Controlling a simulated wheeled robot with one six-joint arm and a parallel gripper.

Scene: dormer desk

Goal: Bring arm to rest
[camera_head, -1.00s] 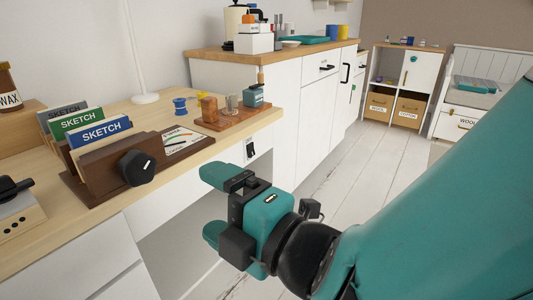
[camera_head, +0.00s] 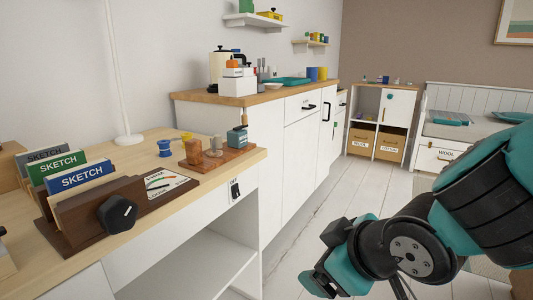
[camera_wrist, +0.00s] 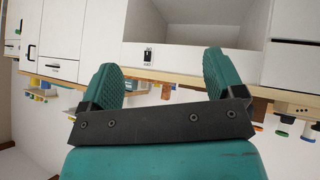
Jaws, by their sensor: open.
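My gripper (camera_head: 318,285) is at the lower middle of the head view, in front of the desk and over the floor. It is clear of the furniture, and its fingers are partly cut off or hidden there. In the wrist view my gripper (camera_wrist: 160,75) shows two teal fingers spread wide apart with nothing between them. Through them the desk edge and white cabinet fronts appear upside down.
The wooden desk (camera_head: 130,242) at left holds a sketchbook rack with a black knob (camera_head: 118,213) and a wooden tray (camera_head: 220,158) with small items. A white cabinet (camera_head: 285,150) stands behind. The white plank floor (camera_head: 375,187) is open at centre right. A cubby shelf (camera_head: 362,125) stands farther back.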

